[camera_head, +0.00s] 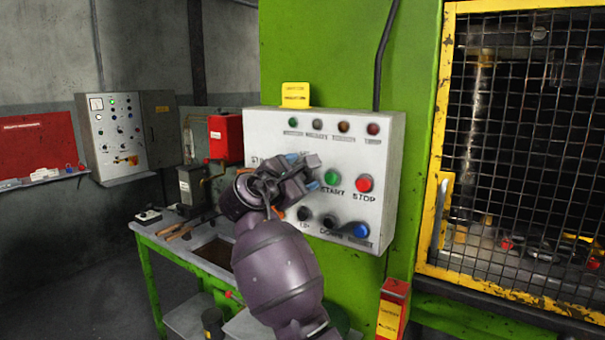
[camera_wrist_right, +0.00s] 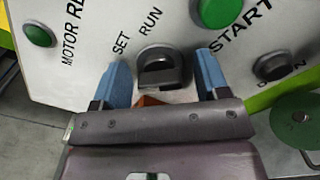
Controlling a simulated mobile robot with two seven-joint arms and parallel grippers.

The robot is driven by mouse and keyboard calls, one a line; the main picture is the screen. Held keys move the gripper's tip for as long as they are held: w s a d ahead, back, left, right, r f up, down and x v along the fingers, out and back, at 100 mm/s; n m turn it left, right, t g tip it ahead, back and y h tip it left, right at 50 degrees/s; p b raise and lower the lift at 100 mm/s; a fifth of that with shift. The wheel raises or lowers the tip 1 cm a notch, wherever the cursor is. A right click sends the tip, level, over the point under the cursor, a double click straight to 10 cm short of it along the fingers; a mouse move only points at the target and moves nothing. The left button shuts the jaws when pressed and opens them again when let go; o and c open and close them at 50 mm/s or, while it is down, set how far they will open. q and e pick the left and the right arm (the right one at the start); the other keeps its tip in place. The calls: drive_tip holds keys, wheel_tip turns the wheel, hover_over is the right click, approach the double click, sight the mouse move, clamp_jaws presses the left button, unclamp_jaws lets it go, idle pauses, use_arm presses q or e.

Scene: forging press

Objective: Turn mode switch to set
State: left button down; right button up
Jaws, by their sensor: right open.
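The mode switch (camera_wrist_right: 161,70) is a black rotary knob between blue fingertips in the right wrist view, below the labels SET and RUN. My right gripper (camera_wrist_right: 162,80) is open, with one finger on each side of the knob. I cannot tell if the fingers touch it. In the head view my right gripper (camera_head: 318,174) is at the white control panel (camera_head: 268,125) and hides the switch. My left gripper is not in view.
Green START (camera_head: 332,177) and red STOP (camera_head: 364,183) buttons are right of the gripper. Black buttons and a blue button (camera_head: 361,230) sit below. A yellow-framed mesh guard (camera_head: 520,150) stands at right. A green workbench (camera_head: 148,262) with tools is at left.

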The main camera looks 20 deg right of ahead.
drive_tip(key=shift+a, duration=0.1)
drive_tip(key=c, duration=0.9)
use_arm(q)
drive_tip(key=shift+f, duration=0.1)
use_arm(e)
drive_tip(key=shift+m, duration=0.3)
drive_tip(key=m+b, duration=0.1)
drive_tip(key=m, duration=0.1)
drive_tip(key=shift+m, duration=0.4)
drive_tip(key=shift+s+f+m+b, duration=0.1)
drive_tip(key=shift+m+b, duration=0.45)
drive_tip(key=shift+m, duration=0.65)
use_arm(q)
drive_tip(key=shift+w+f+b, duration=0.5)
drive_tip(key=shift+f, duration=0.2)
use_arm(e)
drive_tip(key=shift+m, duration=1.5)
